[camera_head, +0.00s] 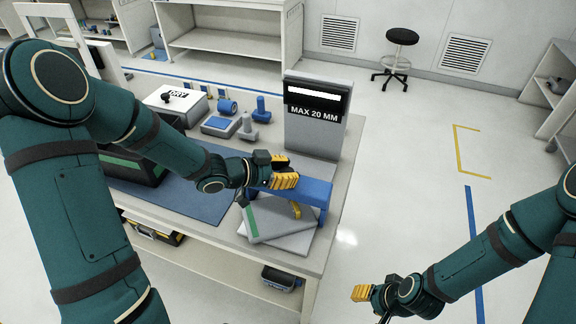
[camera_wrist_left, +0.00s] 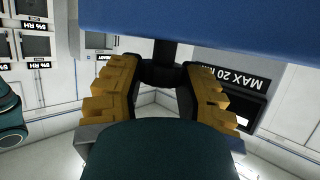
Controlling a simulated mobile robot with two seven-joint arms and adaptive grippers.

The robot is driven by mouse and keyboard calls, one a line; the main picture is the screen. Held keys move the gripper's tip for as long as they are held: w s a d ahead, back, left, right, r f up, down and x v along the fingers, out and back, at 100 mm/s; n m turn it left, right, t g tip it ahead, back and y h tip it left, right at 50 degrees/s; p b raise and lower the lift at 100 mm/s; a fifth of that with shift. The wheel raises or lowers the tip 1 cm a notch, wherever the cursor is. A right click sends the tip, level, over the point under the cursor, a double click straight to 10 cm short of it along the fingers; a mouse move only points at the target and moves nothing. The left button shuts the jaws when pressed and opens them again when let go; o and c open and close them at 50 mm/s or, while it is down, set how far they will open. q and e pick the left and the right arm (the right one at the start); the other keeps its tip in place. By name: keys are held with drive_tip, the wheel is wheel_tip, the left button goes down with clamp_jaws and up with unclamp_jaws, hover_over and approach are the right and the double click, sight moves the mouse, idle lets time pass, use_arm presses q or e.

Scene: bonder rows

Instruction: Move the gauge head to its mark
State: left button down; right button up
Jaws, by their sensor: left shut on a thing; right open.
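The gauge head, a blue block (camera_head: 318,191), sits in front of a grey upright panel (camera_head: 318,133) labelled MAX 20 MM, above a grey base plate (camera_head: 285,243). My left gripper (camera_head: 285,180) is at the block's near upper side, shut on the gauge head. In the left wrist view the blue block (camera_wrist_left: 215,25) fills the top, and a dark stem (camera_wrist_left: 164,52) runs from it between the yellow fingers (camera_wrist_left: 162,85). A green strip (camera_head: 252,222) and a curved yellow piece (camera_head: 296,210) show at the plate; I cannot tell which is the mark. My right gripper (camera_head: 362,293) is open and empty over the floor.
The bench carries a blue mat (camera_head: 215,200), a white DRY box (camera_head: 176,103), and blue and grey fixtures (camera_head: 222,124) behind my left arm. A dark bin (camera_head: 281,278) is on the shelf below. A black stool (camera_head: 401,38) stands far back. Floor right of the bench is clear.

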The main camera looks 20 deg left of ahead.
use_arm(q)
drive_tip(key=shift+s+f, duration=0.15)
drive_tip(key=shift+s, duration=0.1)
drive_tip(key=c, duration=0.5)
unclamp_jaws()
drive_tip(key=shift+s+a+r, duration=0.2)
drive_tip(key=shift+a+r, duration=0.05)
drive_tip(key=v, duration=1.1)
drive_tip(key=shift+s+a, duration=0.1)
drive_tip(key=shift+s, duration=0.05)
